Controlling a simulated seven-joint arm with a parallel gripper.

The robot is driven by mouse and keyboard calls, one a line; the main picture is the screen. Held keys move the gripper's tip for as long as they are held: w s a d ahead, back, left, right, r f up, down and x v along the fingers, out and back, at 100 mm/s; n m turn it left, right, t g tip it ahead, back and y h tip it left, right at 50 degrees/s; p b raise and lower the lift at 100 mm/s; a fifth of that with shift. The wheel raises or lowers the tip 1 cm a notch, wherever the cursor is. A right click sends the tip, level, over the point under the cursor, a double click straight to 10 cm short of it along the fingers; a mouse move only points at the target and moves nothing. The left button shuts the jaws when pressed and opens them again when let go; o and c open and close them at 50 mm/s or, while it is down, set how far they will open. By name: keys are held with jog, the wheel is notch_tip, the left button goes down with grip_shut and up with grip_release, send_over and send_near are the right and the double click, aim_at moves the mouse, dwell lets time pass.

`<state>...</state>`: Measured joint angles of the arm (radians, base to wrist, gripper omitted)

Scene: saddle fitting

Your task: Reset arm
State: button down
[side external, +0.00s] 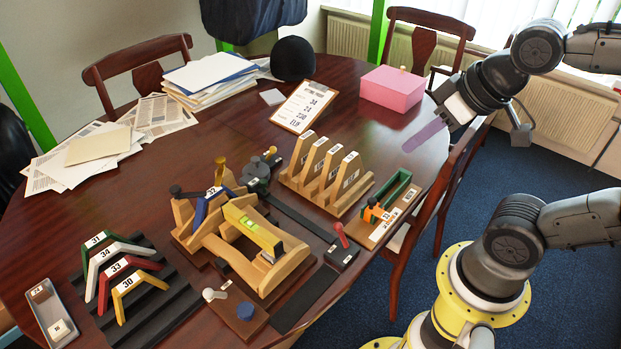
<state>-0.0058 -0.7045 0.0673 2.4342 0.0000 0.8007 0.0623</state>
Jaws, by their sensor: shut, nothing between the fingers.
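My gripper (447,110) is at the upper right, over the table's right edge and to the right of the pink box. It is shut and empty, clear of the fitting parts. A wooden saddle fixture (262,255) stands at the table's front middle, with a yellow level (253,226) across it and a blue saddle numbered 32 (203,205) at its back left. Several coloured saddles stand on a black ribbed rack at the front left, among them a yellow one numbered 30 (133,282).
A wooden slotted rack (325,172), a green-and-orange tool on a board (390,208), a clipboard (303,106) and a pink box (392,88) stand on the table. A purple strip (424,136) shows below my gripper. Papers (210,72) lie at the back left. Chairs surround the table.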

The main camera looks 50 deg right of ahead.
jog(key=s, duration=0.1)
jog(key=s+f, duration=0.1)
jog(key=s, duration=0.1)
jog(key=shift+s+n+g, duration=0.15)
jog(key=shift+n+g, duration=0.15)
